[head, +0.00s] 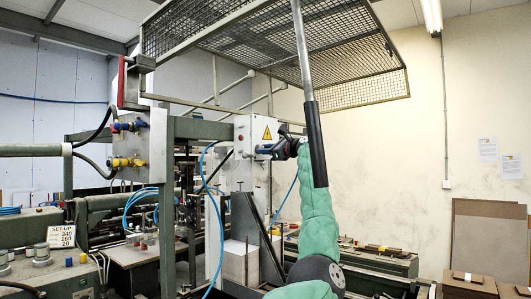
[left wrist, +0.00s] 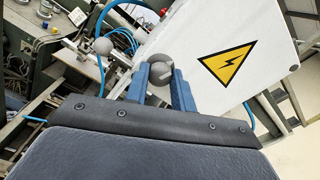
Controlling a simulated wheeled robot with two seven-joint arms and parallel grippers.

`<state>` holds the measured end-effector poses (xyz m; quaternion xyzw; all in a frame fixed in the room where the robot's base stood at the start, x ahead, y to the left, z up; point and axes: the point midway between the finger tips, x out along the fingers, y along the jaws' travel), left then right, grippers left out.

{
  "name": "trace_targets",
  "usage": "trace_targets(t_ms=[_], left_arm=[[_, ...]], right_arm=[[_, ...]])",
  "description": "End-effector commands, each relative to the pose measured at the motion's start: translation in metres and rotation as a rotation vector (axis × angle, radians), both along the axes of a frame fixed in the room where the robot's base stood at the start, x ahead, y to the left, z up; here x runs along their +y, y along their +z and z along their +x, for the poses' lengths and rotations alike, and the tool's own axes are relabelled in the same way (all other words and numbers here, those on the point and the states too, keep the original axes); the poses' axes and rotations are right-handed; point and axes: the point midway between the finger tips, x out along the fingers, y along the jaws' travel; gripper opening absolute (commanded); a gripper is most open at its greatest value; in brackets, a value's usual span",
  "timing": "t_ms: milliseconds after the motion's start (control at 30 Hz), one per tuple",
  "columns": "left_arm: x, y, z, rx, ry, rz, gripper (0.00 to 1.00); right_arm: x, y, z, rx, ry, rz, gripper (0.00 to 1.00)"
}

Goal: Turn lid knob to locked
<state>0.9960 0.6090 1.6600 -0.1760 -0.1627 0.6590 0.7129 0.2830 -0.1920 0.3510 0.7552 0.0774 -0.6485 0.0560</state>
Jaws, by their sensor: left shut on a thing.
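The lid knob (left wrist: 158,68) is a round grey knob on the white box (left wrist: 215,55) with a yellow warning triangle, seen in the left wrist view. My left gripper (left wrist: 160,87) has its two blue fingers on either side of this knob and is shut on it. In the head view my left gripper (head: 262,149) reaches leftward to the front of the white box (head: 243,133), just below its triangle. The knob is hidden or too small to make out there. I cannot tell whether it stands at locked. My right gripper is in neither view.
A black-sleeved bar (head: 316,140) of the overhead mesh guard (head: 275,45) hangs right beside my left arm. Blue hoses (head: 207,180) run left of the box. A second grey ball (left wrist: 103,46) shows left of the knob. Boards (head: 488,240) lean at the right wall.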

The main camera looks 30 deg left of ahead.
Motion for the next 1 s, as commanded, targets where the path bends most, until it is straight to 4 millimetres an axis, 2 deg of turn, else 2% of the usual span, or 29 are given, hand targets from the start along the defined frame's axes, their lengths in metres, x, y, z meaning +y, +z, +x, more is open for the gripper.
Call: trace_targets(t_ms=[400,1000], left_arm=[[0.0,-0.002,0.001,-0.251,0.0,-0.021,0.02],[0.0,-0.002,0.0,-0.315,0.0,-0.026,0.02]], right_arm=[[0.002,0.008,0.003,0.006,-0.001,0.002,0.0],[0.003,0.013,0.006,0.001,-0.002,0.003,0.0]])
